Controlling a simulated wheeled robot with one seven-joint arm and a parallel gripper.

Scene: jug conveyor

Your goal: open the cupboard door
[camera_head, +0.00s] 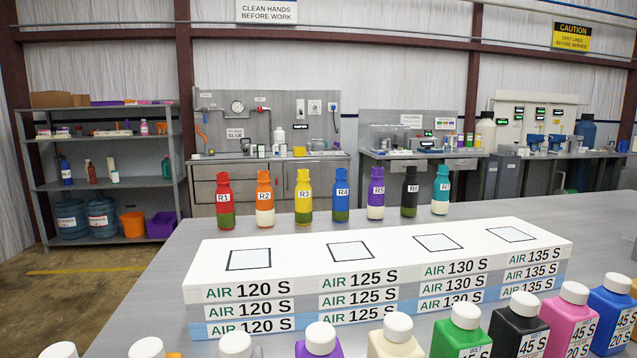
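A grey metal cupboard (268,173) stands under the left workbench at the back wall, beyond the near table. Its left part looks like drawers. Its right part has what looks like a door (320,189), which appears shut. The bottles on the near table hide part of the cupboard front, and the handle details are too small to tell. My gripper is not in this view, so its state and its place relative to the door are hidden.
A grey table (165,300) fills the foreground, between me and the cupboard. It bears a white stepped block (390,240), a row of labelled bottles R1 to R7 and several white-capped bottles in front. A shelf rack (108,187) stands left; bare floor (90,290) shows there.

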